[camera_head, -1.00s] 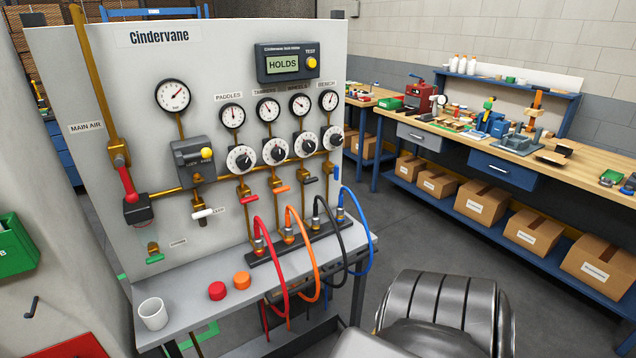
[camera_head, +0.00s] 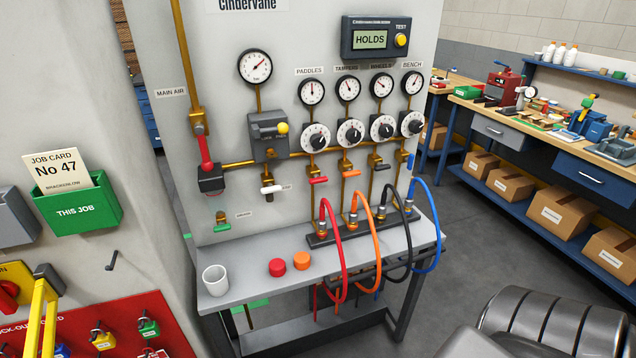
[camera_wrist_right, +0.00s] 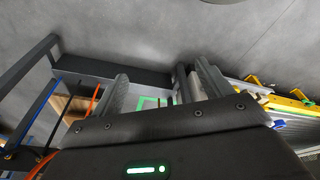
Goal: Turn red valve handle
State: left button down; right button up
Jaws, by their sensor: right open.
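A red handle (camera_head: 206,153) hangs straight down in line with the brass MAIN AIR pipe, at the left of the grey panel (camera_head: 320,30) in the head view. A dark block (camera_head: 211,180) sits at its lower end. A smaller red handle (camera_head: 318,180) lies level under the PADDLES dial. My right gripper (camera_wrist_right: 152,88) shows only in the right wrist view, with its fingers apart and nothing between them. It is away from both red handles. My left gripper is in neither view.
A shelf (camera_head: 270,255) below the panel bears a white cup (camera_head: 215,280), a red cap (camera_head: 277,267) and an orange cap (camera_head: 302,260). Coloured hoses loop over its front. A red lock-out board (camera_head: 120,325) and a green card holder (camera_head: 80,210) are at the left. A workbench stands right.

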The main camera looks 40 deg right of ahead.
notch_tip(320, 180, up, 12)
jog(key=w+t, duration=0.1)
jog(key=w, duration=0.2)
jog(key=m+t+h, duration=0.6)
jog(key=t, duration=0.8)
send_near(319, 181)
jog(key=p+x, duration=0.1)
jog(key=x, duration=0.8)
jog(key=shift+w+d, duration=0.15)
jog(key=shift+d, duration=0.05)
jog(key=shift+p+x, duration=0.3)
jog(key=shift+x, duration=0.45)
jog(key=c, duration=1)
